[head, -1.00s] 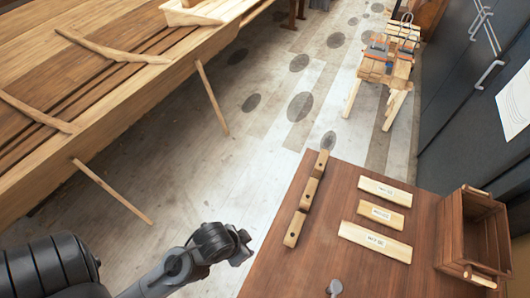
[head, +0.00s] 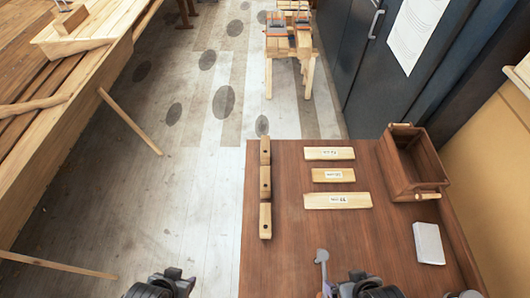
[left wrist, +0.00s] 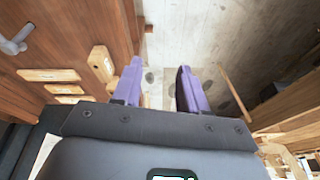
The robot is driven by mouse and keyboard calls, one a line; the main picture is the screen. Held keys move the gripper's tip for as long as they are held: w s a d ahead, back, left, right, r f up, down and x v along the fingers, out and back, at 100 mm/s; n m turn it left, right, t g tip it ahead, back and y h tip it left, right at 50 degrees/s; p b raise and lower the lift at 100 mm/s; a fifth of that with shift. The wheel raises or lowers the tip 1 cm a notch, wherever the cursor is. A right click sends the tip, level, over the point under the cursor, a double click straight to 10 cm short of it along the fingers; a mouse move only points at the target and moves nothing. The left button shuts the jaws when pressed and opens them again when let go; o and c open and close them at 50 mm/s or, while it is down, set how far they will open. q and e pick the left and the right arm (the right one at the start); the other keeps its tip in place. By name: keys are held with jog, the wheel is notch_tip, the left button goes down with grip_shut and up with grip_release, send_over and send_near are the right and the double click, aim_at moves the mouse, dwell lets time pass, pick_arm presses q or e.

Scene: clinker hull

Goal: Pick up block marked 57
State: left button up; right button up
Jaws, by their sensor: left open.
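Three pale wooden blocks with white labels lie side by side on the brown table (head: 285,270) in the head view: a far one (head: 330,153), a shorter middle one (head: 320,175) and a longer near one (head: 322,200). The label numbers are too small to read surely, so I cannot tell which is 57. My left gripper (head: 172,280) is at the bottom edge, left of the table and apart from the blocks. In the left wrist view its purple fingers (left wrist: 160,88) are spread and empty. My right gripper (head: 360,284) is over the table's near part; its fingers are unclear.
A row of wooden pieces with dark holes (head: 265,182) lies along the table's left edge. A brown crate (head: 402,168) stands at the right, near a white pad (head: 428,243). A grey metal tool (head: 322,258) lies near my right gripper. The hull (head: 60,120) is at left.

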dwell(0.3)
pick_arm(q)
jog(key=o, duration=0.7)
jog(key=shift+d, duration=0.15)
jog(key=shift+c, duration=0.2)
